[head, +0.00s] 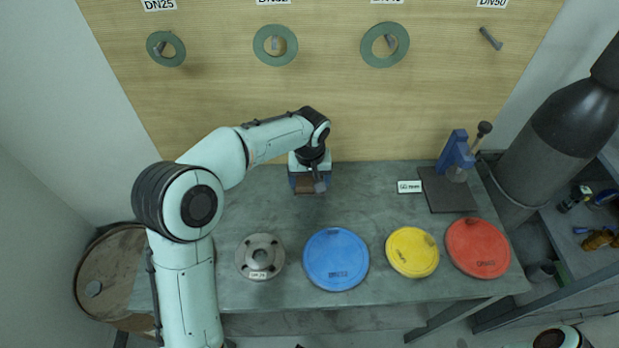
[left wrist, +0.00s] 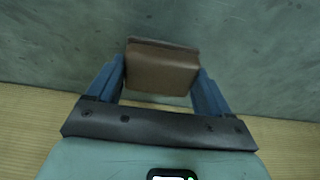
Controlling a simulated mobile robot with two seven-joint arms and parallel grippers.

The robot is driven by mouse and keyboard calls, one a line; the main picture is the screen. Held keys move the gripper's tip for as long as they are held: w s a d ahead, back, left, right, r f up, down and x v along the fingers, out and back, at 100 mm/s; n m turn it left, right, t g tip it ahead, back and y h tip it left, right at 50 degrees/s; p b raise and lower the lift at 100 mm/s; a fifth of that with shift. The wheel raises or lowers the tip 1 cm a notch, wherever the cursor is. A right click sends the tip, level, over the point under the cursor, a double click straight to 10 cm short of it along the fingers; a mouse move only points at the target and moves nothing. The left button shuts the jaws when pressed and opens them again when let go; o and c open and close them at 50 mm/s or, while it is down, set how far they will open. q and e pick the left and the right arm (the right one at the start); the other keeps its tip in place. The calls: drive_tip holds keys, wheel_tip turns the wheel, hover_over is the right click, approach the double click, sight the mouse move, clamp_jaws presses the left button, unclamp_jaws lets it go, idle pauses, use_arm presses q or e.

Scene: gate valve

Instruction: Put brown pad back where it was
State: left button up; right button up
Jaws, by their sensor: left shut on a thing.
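The brown pad (left wrist: 160,68) is a small brown block between the two blue fingers of my left gripper (left wrist: 160,85) in the left wrist view. The fingers touch it at both sides. In the head view my left gripper (head: 309,184) points down at the back edge of the table, near the wooden board, and the brown pad (head: 306,187) shows between its fingers. I cannot tell whether the pad rests on the table or hangs just above it. My right gripper is not in view; only a bit of that arm shows at the lower right.
The grey table (head: 390,290) carries a metal flange (head: 244,262), a blue disc (head: 335,262), a yellow disc (head: 412,254), a red disc (head: 478,250) and a blue clamp on a dark plate (head: 447,196). Green rings (head: 166,37) hang on the board (head: 250,110). A grey cylinder (head: 570,130) stands right.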

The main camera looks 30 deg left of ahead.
sight(310, 185)
use_arm(q)
drive_tip(key=shift+f, duration=0.2)
drive_tip(key=o, duration=0.8)
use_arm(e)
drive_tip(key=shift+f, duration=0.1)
use_arm(q)
drive_tip(key=shift+r, duration=0.1)
drive_tip(key=shift+r, duration=0.35)
drive_tip(key=r, duration=0.3)
drive_tip(key=s+r+p, duration=0.1)
drive_tip(key=r, duration=0.7)
drive_tip(key=shift+s+d+r, duration=0.15)
drive_tip(key=shift+d+r, duration=0.1)
drive_tip(key=shift+d, duration=0.1)
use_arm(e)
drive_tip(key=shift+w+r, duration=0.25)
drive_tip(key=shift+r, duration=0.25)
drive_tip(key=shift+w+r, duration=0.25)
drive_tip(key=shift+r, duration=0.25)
